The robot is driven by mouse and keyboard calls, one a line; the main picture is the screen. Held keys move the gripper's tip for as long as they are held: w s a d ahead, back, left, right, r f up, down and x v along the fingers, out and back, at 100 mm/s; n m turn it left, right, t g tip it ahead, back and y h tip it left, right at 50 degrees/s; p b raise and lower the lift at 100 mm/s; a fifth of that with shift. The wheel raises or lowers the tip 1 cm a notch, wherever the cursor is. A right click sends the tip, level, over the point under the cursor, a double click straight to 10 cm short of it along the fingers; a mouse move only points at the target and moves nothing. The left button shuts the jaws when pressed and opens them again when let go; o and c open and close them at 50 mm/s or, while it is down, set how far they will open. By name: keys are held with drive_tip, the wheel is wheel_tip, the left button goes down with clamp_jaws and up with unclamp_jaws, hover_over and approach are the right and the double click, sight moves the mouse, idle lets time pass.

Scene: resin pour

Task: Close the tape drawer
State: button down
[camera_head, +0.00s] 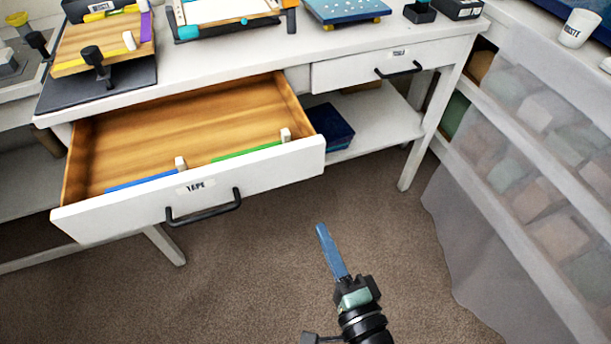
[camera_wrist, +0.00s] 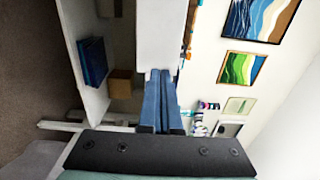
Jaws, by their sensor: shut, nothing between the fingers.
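The tape drawer (camera_head: 250,162) is pulled far out of the white workbench in the head view. Its white front carries a "TAPE" label and a black bar handle (camera_head: 204,208). A blue strip (camera_head: 141,181) and a green strip (camera_head: 246,149) with pale end pieces lie inside along the front panel. My gripper (camera_head: 322,232) is shut and empty, with its blue fingers together. It is in front of the bench, to the right of the drawer front and apart from the handle. In the wrist view, the shut fingers (camera_wrist: 160,80) point toward a white panel that I cannot identify for sure.
A second drawer (camera_head: 390,63) to the right is shut. Dark blue items (camera_head: 330,125) sit on the lower shelf. A covered rack (camera_head: 540,130) stands at the right. Work items, including a blue board (camera_head: 345,8), stand on the benchtop. Carpet in front is clear.

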sight(292, 167)
drive_tip(key=p+x, duration=0.1)
drive_tip(key=x, duration=1.2)
drive_tip(key=shift+w+a, duration=0.1)
drive_tip(key=shift+w, duration=0.1)
